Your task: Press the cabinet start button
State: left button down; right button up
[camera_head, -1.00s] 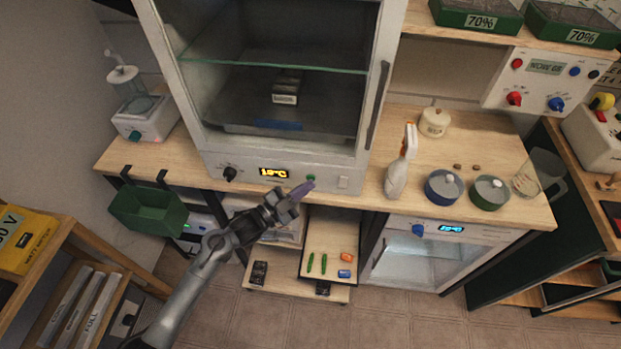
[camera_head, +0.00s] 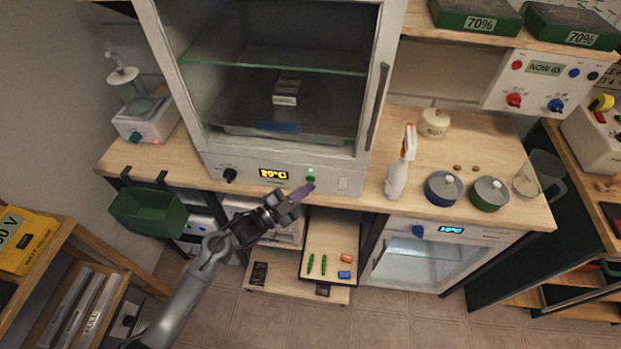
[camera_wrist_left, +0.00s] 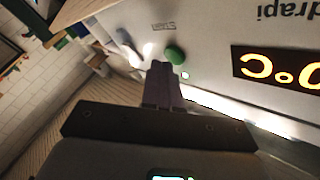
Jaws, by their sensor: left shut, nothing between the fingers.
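The heating cabinet (camera_head: 240,168) stands on the bench, its front panel showing a lit 20°C display (camera_head: 273,174). The green start button (camera_head: 311,179) is on that panel, right of the display, with a small lit green lamp (camera_head: 310,169) above it. In the left wrist view the panel is upside down, with the round green button (camera_wrist_left: 174,54) and the lit lamp (camera_wrist_left: 185,75). My left gripper (camera_head: 306,189) is shut and empty, its purple fingertips (camera_wrist_left: 162,68) right by the button. I cannot tell whether they touch it. My right gripper is not in view.
A white spray bottle (camera_head: 399,172), a blue-lidded pot (camera_head: 443,188) and a green-lidded pot (camera_head: 489,194) stand right of the cabinet. A green bin (camera_head: 148,212) hangs at the bench's left front. A low shelf (camera_head: 327,248) lies below the panel.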

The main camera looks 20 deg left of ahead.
pick_arm(q)
jog(key=shift+s+d, duration=0.1)
jog(key=shift+s, duration=0.3)
jog(key=shift+s, duration=0.1)
jog(key=s+p, duration=0.1)
jog(key=s, duration=0.1)
jog(key=s+d+p, duration=0.1)
jog(key=s+p, duration=0.1)
jog(key=shift+s, duration=0.35)
dwell(0.8)
